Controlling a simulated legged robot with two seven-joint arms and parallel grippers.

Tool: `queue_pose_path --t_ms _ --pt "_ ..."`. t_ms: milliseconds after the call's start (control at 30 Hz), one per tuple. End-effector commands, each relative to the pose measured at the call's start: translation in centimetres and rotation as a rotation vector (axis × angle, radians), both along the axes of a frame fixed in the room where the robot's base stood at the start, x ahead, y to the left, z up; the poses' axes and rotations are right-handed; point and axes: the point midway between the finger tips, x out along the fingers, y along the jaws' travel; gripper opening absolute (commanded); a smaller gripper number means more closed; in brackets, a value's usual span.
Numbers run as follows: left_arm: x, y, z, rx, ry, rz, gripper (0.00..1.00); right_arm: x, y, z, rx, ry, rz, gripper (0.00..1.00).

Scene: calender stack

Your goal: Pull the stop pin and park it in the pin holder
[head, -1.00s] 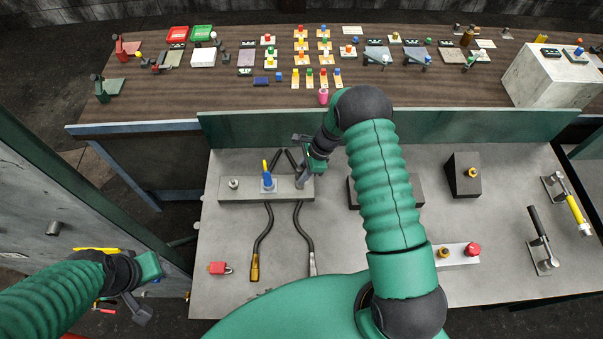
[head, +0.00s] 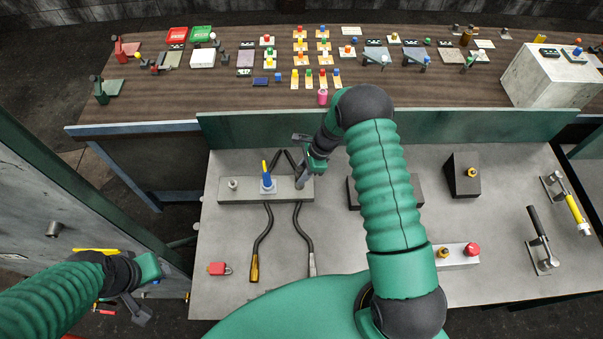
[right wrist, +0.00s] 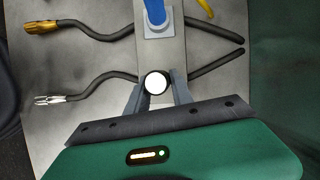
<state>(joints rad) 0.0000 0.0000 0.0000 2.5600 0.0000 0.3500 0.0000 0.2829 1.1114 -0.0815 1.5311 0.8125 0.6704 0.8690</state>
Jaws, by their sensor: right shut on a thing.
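A grey metal bar (head: 248,196) lies on the grey bench top. My right gripper (head: 302,182) is at the bar's right end. In the right wrist view my right gripper (right wrist: 155,92) is shut on the stop pin, whose round white top (right wrist: 155,83) shows between the fingers. Its lower part is hidden. I cannot tell which part is the pin holder. My left gripper (head: 138,305) hangs at the lower left, its jaws unclear.
Two dark bent cables (head: 268,232) run from the bar towards the front. A dark block with a brass knob (head: 463,176), a red button box (head: 470,250) and handled tools (head: 541,240) lie right.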

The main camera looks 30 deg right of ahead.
Motion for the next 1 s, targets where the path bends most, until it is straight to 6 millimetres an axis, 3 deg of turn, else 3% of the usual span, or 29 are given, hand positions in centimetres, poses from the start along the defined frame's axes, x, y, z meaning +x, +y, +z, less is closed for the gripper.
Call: queue_pose_path --t_ms 767,800,1000 --pt "0.00 0.00 -0.24 0.000 0.000 0.000 0.45 0.00 0.02 -0.13 0.001 0.000 0.000 0.00" --pt "0.00 0.00 -0.24 0.000 0.000 0.000 0.45 0.00 0.02 -0.13 0.000 0.000 0.000 0.31" --pt "0.00 0.00 -0.24 0.000 0.000 0.000 0.45 0.01 0.01 -0.13 0.000 0.000 0.000 0.53"
